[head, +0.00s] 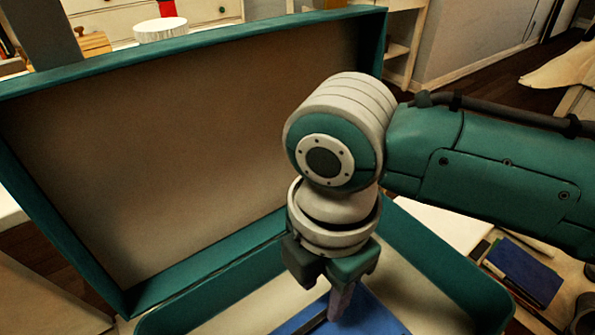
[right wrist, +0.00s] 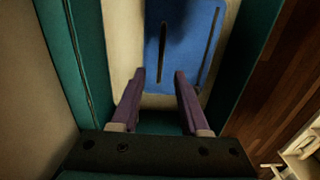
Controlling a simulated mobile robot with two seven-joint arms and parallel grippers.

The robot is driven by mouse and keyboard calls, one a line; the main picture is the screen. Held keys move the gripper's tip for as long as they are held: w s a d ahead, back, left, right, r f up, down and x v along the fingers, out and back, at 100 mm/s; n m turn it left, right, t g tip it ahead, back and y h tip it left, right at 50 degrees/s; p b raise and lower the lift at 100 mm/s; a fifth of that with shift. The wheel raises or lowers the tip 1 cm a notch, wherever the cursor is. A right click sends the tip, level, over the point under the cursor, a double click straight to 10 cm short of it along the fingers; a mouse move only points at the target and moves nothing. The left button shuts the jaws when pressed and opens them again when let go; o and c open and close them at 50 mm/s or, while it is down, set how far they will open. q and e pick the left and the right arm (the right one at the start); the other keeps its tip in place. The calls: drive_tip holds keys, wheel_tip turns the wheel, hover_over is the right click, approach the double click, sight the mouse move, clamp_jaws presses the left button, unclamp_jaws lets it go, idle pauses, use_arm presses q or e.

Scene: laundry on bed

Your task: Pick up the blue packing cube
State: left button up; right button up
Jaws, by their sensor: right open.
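The blue packing cube (head: 368,318) lies inside the open teal suitcase (head: 440,262), at the bottom edge of the head view and partly cut off. In the right wrist view the blue packing cube (right wrist: 200,45) lies just beyond the fingertips, with dark slits along its top. My right gripper (head: 340,302) points down into the suitcase over the cube. Its two purple fingers (right wrist: 159,76) are apart with nothing held between them. I cannot tell whether they touch the cube. My left gripper is in neither view.
The suitcase's raised lid (head: 190,130) stands upright at the left and back. The teal side walls rise around the cube. A dark blue flat object (head: 525,270) lies outside the suitcase at the right. A wooden floor (right wrist: 265,85) shows beyond the wall.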

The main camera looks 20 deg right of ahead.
sight(321, 315)
drive_tip(key=shift+s+f, duration=0.2)
drive_tip(key=shift+f, duration=0.75)
wheel_tip(321, 315, down, 5)
drive_tip(key=b, duration=0.3)
drive_tip(key=shift+w+d+f+b, duration=0.1)
drive_tip(key=shift+d+b, duration=0.05)
drive_tip(key=shift+b, duration=0.15)
clamp_jaws()
